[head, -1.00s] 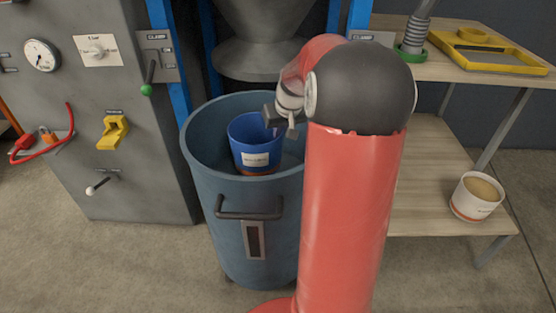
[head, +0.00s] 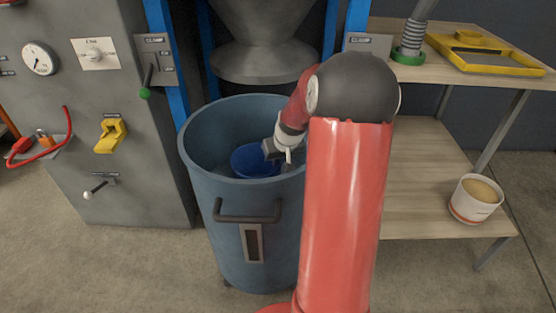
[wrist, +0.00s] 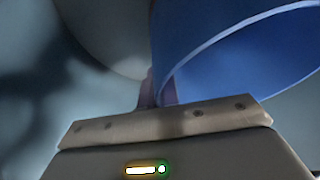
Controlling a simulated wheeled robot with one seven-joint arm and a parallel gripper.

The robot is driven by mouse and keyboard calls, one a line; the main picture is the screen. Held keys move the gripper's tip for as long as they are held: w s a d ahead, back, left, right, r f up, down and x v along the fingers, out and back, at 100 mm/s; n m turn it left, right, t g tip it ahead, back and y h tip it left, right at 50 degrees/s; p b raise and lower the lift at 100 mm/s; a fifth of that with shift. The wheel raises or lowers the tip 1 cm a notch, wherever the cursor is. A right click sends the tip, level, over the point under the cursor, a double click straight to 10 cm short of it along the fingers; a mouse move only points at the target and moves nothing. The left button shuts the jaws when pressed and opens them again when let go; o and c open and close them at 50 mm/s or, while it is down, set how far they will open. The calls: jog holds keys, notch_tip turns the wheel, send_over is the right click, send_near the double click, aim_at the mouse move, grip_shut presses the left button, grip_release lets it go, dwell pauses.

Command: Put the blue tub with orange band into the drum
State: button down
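The blue tub (head: 252,158) is down inside the large blue-grey drum (head: 238,200). Its upper part shows over the drum's near rim in the head view; its label and orange band are hidden. My gripper (head: 272,150) reaches into the drum from the right and is at the tub's right rim. In the wrist view the tub (wrist: 235,50) fills the upper right, and my gripper's fingers (wrist: 157,90) are closed on its rim wall. Whether the tub touches the drum's bottom cannot be seen.
A grey hopper (head: 262,40) hangs above the drum's back. A grey control panel (head: 110,180) stands to the left. A wooden shelf unit (head: 415,160) is at the right, with a white tub (head: 475,200) on its lower board and a yellow tray (head: 490,50) on top.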

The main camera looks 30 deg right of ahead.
jog(key=c, duration=1.6)
grip_release()
jog(key=v, duration=1.2)
jog(key=s+a+r+n, duration=0.1)
jog(key=s+a+r, duration=0.25)
jog(key=a, duration=0.35)
jog(key=s+a+r+n, duration=0.1)
jog(key=s+a+r, duration=0.1)
jog(key=s+a, duration=0.35)
jog(key=shift+n+t, duration=0.3)
jog(key=shift+t, duration=0.2)
jog(key=shift+s+a, duration=1.55)
jog(key=shift+s, duration=0.4)
jog(key=shift+s+a, duration=1.6)
jog(key=shift+s, duration=0.35)
jog(key=shift+s+a, duration=1.55)
jog(key=shift+s, duration=0.4)
